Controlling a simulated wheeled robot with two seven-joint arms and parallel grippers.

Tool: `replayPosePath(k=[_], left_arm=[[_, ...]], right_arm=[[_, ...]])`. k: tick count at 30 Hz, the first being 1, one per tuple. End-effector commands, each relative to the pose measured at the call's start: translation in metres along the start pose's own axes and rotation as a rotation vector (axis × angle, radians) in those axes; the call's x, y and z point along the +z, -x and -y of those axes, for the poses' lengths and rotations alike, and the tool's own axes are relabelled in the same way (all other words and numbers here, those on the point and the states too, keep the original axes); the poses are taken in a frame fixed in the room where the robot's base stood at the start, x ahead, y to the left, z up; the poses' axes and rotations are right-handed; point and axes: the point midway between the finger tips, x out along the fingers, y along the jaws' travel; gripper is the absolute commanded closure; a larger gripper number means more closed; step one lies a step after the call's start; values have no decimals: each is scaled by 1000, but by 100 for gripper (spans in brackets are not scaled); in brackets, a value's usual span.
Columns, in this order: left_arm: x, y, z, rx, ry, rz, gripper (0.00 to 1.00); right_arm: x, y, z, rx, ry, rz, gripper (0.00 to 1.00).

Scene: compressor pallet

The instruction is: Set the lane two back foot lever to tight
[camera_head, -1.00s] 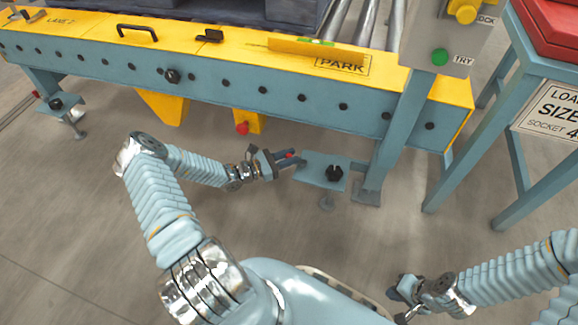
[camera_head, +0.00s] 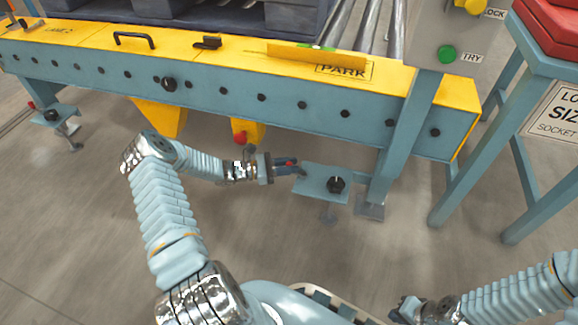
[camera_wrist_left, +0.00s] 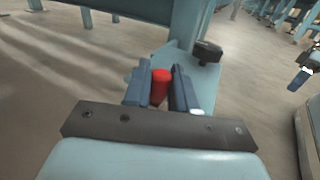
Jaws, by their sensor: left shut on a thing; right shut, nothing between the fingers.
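My left gripper (camera_head: 297,168) is low beside the conveyor frame, at the left edge of a blue foot plate (camera_head: 312,183). In the left wrist view its two fingers (camera_wrist_left: 161,88) stand on either side of a red lever end (camera_wrist_left: 160,80) and are shut on it. The foot plate also shows in the wrist view (camera_wrist_left: 203,80), with a black knob (camera_wrist_left: 208,51) on it. The knob shows in the head view (camera_head: 336,185) too. The lever's link to the plate is hidden. My right gripper (camera_head: 404,309) is shut and empty at the bottom.
The conveyor's blue side beam (camera_head: 210,92) runs above the arm. A yellow bracket with a red knob (camera_head: 240,138) hangs below it. A blue post (camera_head: 402,140) stands right of the plate. Another foot plate (camera_head: 50,116) is far left. The floor in front is clear.

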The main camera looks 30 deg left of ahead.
Motion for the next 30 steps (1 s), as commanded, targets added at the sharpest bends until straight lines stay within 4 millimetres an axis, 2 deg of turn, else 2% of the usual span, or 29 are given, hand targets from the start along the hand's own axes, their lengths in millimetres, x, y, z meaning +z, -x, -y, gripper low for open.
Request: replayPosePath(k=[1,4,12,16,20,27,30], left_arm=[[0,0,-2,5,-2,-2,70],[0,0,-2,4,-2,-1,55],[0,0,-1,3,-1,-1,55],[0,11,-2,5,-1,-1,55],[1,36,-2,6,-1,-3,55],[0,96,-1,6,-2,-3,55],[0,114,-1,6,-1,-3,55]], right_arm=[[0,0,0,0,0,0,100],[0,0,0,0,0,0,100],[0,0,0,0,0,0,100],[0,2,1,0,0,0,100],[0,6,2,0,0,1,100],[0,10,4,0,1,3,100],[0,12,4,0,1,3,100]])
